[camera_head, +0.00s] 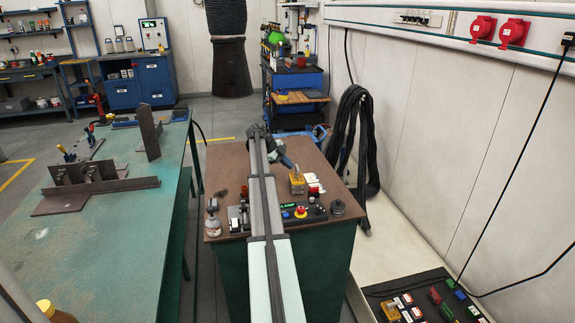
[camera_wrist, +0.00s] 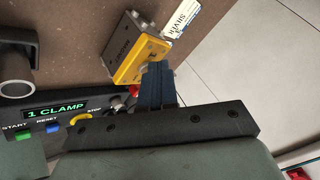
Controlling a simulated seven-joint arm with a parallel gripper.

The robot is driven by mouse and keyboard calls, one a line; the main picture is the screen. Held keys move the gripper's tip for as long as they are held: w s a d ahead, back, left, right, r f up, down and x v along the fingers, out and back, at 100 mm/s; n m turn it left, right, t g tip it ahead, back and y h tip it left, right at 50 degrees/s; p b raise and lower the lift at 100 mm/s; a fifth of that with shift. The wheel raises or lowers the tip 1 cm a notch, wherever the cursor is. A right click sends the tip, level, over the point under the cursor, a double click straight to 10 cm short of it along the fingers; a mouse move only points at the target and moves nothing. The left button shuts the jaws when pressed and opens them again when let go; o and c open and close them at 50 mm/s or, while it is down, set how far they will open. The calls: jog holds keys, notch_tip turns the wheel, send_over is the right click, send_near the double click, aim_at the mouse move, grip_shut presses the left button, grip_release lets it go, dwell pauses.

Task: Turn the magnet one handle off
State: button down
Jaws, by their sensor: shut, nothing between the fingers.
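A yellow and grey block-shaped device (camera_head: 297,186), which looks like a magnet, sits on the brown top of the small cabinet in the head view. It also shows in the wrist view (camera_wrist: 133,58), yellow face toward me. I cannot make out its handle or which way that is turned. My gripper (camera_wrist: 160,68) has its dark blue fingers together, empty, with the tips right beside the yellow face. I cannot tell whether they touch it. In the head view my gripper (camera_head: 289,165) is just above and left of the device.
A control box with a "1 CLAMP" display (camera_wrist: 56,109) and a stop button (camera_wrist: 80,118) lies near my fingers. A white card (camera_wrist: 181,16) lies beyond the device. A dark ring-shaped part (camera_wrist: 17,72) stands left. The green welding table (camera_head: 105,225) holds steel plates (camera_head: 150,130).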

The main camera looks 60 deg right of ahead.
jog(key=w+a+r, duration=0.3)
jog(key=w+r, duration=0.4)
jog(key=w, duration=0.2)
jog(key=shift+a, duration=0.2)
jog(key=shift+w, duration=0.1)
jog(key=s+a+f+n+y, duration=0.1)
jog(key=s+a+f+n, duration=0.25)
jog(key=s+a, duration=0.45)
jog(key=s+a+f+n, duration=0.3)
jog(key=s+a+f, duration=0.1)
jog(key=a, duration=0.7)
jog(key=s+a+f+n+y, duration=0.1)
jog(key=s+a+f+n, duration=0.2)
jog(key=s+a, duration=0.5)
jog(key=a+f+n+t+y, duration=0.15)
jog(key=a+f+n, duration=1.35)
jog(key=a+f, duration=1.55)
jog(key=s+a+f+n+g+y, duration=0.1)
jog(key=s+a+f+n, duration=0.5)
jog(key=s+a, duration=0.4)
jog(key=s+a+f+n+g+y, duration=0.1)
jog(key=s+a+f+n, duration=0.4)
jog(key=s+a, duration=0.5)
jog(key=shift+s+a+f+n, duration=0.15)
jog(key=shift+s+f+n, duration=0.2)
jog(key=shift+f, duration=0.4)
